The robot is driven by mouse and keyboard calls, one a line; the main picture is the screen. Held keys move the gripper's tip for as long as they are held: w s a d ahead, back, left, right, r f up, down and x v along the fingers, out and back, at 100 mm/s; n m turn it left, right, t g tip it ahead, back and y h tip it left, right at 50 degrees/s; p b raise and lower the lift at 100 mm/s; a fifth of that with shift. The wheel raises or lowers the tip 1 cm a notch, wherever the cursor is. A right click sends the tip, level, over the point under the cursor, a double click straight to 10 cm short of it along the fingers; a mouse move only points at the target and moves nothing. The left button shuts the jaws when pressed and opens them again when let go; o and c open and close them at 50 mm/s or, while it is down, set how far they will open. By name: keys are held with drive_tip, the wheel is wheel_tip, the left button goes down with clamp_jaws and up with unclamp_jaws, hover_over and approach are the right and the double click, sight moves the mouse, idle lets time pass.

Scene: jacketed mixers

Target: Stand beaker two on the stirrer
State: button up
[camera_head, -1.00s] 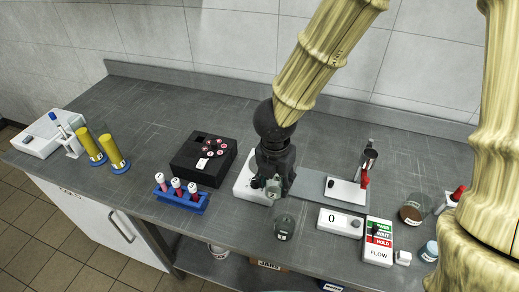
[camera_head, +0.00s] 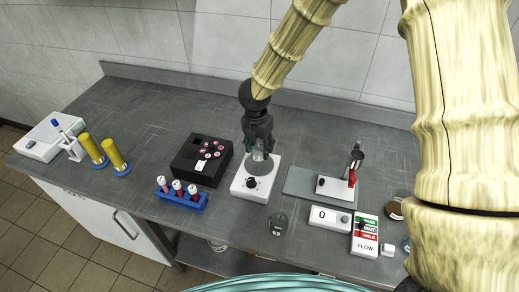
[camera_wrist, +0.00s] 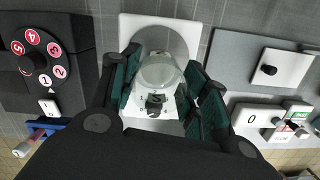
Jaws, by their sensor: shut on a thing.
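My gripper (camera_head: 260,150) is shut on a clear glass beaker (camera_wrist: 160,72), with green-padded fingers on both sides of it in the wrist view. The beaker looks upright. It is over the rear part of the stirrer (camera_head: 243,190), a white box with a black knob at its front. The stirrer also shows beneath the beaker in the wrist view (camera_wrist: 190,28). I cannot tell whether the beaker's base touches the stirrer's top. No number is readable on the beaker. A second glass beaker (camera_head: 278,225) stands on the bench in front and to the right of the stirrer.
A black block with a numbered dial (camera_head: 190,165) stands close left of the stirrer, with a blue tube rack (camera_head: 182,200) before it. To the right are a grey plate (camera_head: 298,182) bearing a white device, a "0" display box (camera_head: 325,217) and a FLOW sign (camera_head: 364,245).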

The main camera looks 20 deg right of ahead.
sight(259, 153)
drive_tip(key=shift+f+p, duration=0.9)
drive_tip(key=shift+f, duration=0.85)
drive_tip(key=shift+w+f, duration=0.1)
drive_tip(key=o, duration=1.1)
drive_tip(key=shift+c, duration=0.2)
wheel_tip(259, 153, up, 12)
drive_tip(key=s+a+b, duration=0.1)
drive_tip(key=b, duration=0.2)
